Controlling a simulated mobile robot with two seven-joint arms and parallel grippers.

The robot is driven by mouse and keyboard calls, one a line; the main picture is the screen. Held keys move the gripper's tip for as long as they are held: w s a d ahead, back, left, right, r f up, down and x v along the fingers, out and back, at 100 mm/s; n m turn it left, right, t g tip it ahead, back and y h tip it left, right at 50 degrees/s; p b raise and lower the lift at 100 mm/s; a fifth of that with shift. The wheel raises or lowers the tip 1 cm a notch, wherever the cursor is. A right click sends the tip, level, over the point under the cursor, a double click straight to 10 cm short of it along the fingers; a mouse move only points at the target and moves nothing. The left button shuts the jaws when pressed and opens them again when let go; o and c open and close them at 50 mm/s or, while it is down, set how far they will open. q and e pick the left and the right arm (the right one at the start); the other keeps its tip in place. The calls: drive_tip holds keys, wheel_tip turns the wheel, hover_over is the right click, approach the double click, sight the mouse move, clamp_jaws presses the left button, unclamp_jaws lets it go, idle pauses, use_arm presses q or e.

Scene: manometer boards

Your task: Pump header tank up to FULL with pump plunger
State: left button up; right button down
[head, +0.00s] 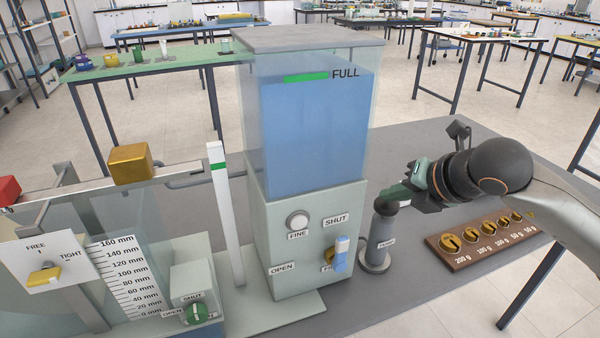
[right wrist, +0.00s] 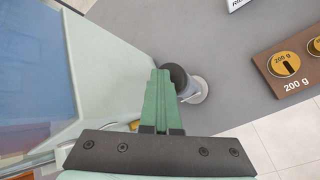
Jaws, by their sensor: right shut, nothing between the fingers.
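The clear header tank (head: 250,110) stands on a pale cabinet, and blue water (head: 312,140) fills most of it. The water's top lies about level with the green bar (head: 306,77) marked FULL; I cannot tell the exact gap. The grey pump (head: 379,243) stands upright to the right of the cabinet, its dark plunger knob (head: 386,207) low over the body. My right gripper (head: 392,200) is shut and empty, its green fingertips right at the knob. In the right wrist view the knob (right wrist: 176,74) shows beside the fingertips; contact is unclear. My left gripper is out of view.
A wooden rack (head: 470,255) of gold weights lies right of the pump. The cabinet front carries a FINE knob (head: 297,221) and a blue-handled valve (head: 340,252). A manometer board with a millimetre scale (head: 125,278) stands at left. Grey bench top behind the pump is clear.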

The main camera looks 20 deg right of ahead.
sight(390, 207)
drive_tip(key=shift+f, duration=0.35)
drive_tip(key=shift+r, duration=0.1)
drive_tip(key=shift+r+p, duration=0.65)
drive_tip(key=shift+r, duration=0.55)
drive_tip(key=shift+r, duration=0.1)
drive_tip(key=shift+r, duration=0.25)
wheel_tip(390, 207, up, 5)
drive_tip(key=p, duration=0.4)
drive_tip(key=shift+r, duration=0.15)
